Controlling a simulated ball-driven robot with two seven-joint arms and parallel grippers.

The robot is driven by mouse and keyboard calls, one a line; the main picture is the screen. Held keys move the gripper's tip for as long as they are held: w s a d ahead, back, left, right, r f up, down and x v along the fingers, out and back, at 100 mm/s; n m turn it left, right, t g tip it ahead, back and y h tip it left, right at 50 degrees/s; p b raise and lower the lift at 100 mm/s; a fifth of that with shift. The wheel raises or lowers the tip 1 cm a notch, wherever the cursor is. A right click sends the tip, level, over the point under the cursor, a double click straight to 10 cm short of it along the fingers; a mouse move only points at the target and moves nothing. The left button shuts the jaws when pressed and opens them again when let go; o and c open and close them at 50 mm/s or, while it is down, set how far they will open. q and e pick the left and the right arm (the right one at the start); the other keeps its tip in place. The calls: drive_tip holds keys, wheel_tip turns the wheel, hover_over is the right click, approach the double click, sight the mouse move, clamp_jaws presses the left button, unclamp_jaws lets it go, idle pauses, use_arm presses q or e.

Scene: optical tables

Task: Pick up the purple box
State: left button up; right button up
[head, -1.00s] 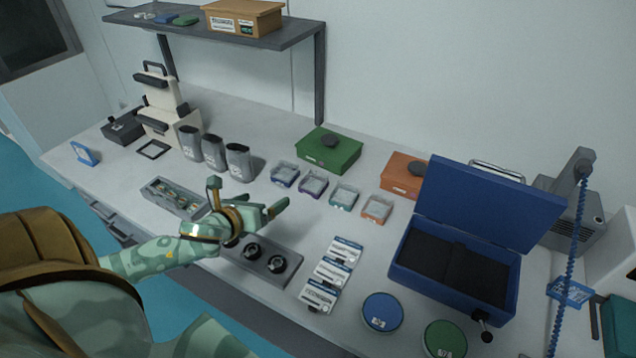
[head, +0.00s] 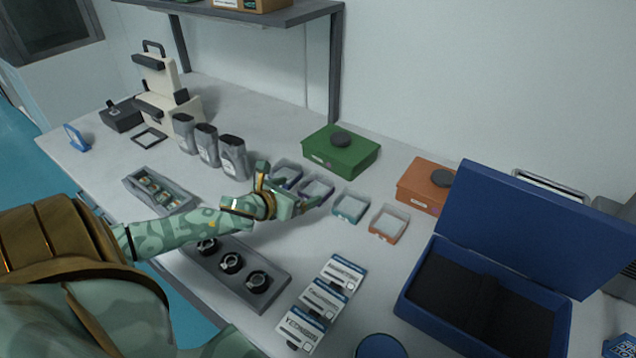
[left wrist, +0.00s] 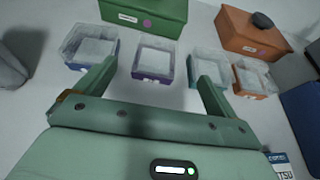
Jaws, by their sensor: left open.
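The purple box (head: 316,186) is a small clear-topped tray with a purple base. It stands second from the left in a row of small boxes on the table. In the left wrist view the purple box (left wrist: 153,62) lies ahead, framed between my fingers. My left gripper (head: 296,190) is open and empty, and partly covers the near side of the row in the head view. In the left wrist view its two green fingers (left wrist: 151,72) point toward the box. Whether they touch it I cannot tell. My right gripper is not in view.
A blue-based box (left wrist: 90,52) is to the left; a teal box (head: 350,206) and an orange box (head: 389,222) are to the right. Behind stand a green case (head: 342,157) and an orange case (head: 420,190). An open blue case (head: 450,300) is at right.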

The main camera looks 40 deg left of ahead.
sight(313, 185)
use_arm(q)
drive_tip(key=b+x, duration=0.1)
drive_tip(key=x, duration=0.4)
drive_tip(key=shift+f, duration=0.1)
drive_tip(key=b+x, duration=0.1)
drive_tip(key=x, duration=0.1)
drive_tip(key=b+x, duration=0.1)
drive_tip(key=x, duration=0.1)
drive_tip(key=shift+w+a+f, duration=0.25)
drive_tip(key=shift+f, duration=0.25)
drive_tip(key=shift+w, duration=0.3)
drive_tip(key=shift+s+r, duration=0.1)
drive_tip(key=c, duration=1.1)
